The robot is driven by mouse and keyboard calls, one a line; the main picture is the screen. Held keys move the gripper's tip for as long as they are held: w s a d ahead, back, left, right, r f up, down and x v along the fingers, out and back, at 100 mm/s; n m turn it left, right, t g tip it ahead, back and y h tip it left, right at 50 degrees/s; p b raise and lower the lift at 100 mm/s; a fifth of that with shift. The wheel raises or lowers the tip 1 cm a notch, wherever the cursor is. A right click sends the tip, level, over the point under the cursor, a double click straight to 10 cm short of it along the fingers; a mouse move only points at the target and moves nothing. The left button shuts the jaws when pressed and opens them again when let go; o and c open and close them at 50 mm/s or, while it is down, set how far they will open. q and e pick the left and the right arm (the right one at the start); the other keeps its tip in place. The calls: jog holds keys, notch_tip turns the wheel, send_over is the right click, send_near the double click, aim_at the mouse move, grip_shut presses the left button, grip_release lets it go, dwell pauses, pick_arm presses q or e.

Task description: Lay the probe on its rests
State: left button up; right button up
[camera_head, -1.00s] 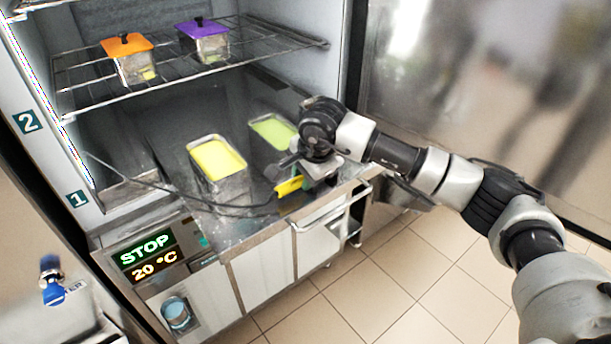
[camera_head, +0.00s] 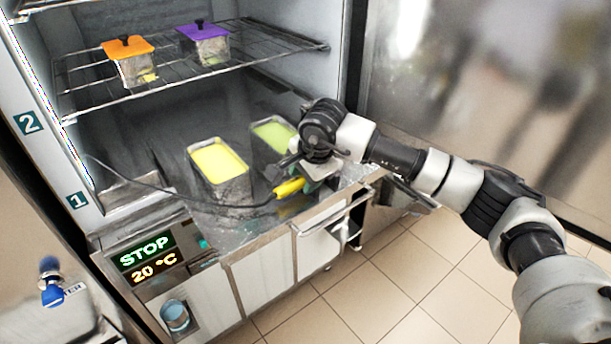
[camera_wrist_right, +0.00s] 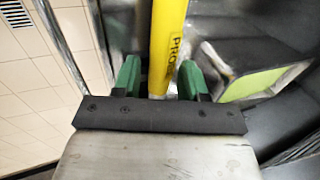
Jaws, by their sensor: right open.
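The yellow probe (camera_head: 289,188) is at the front edge of the lower freezer compartment, with a dark cable running left from it. My right gripper (camera_head: 306,180) is at the probe's right end. In the right wrist view the yellow probe handle (camera_wrist_right: 168,42), with dark lettering, lies between the two green fingertips of my right gripper (camera_wrist_right: 160,80). The jaws are open, with a gap visible on both sides of the handle. The rests cannot be made out; the gripper and arm cover that area. My left gripper is not in view.
A pan of yellow mix (camera_head: 218,162) and a pan of green mix (camera_head: 273,134) stand close behind the probe. Lidded orange (camera_head: 128,47) and purple (camera_head: 203,31) pans sit on the wire shelf (camera_head: 270,42). A front rail (camera_head: 335,215) runs below.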

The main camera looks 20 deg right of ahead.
jog(key=shift+s+a+f, duration=0.1)
jog(key=shift+s+f, duration=0.15)
jog(key=shift+f, duration=0.3)
jog(key=shift+s+f, duration=0.2)
jog(key=shift+f, duration=0.35)
jog(key=shift+r, duration=0.5)
jog(key=w+b+v, duration=0.1)
jog(key=b+v, duration=0.1)
jog(key=v, duration=0.9)
jog(key=shift+r, duration=0.5)
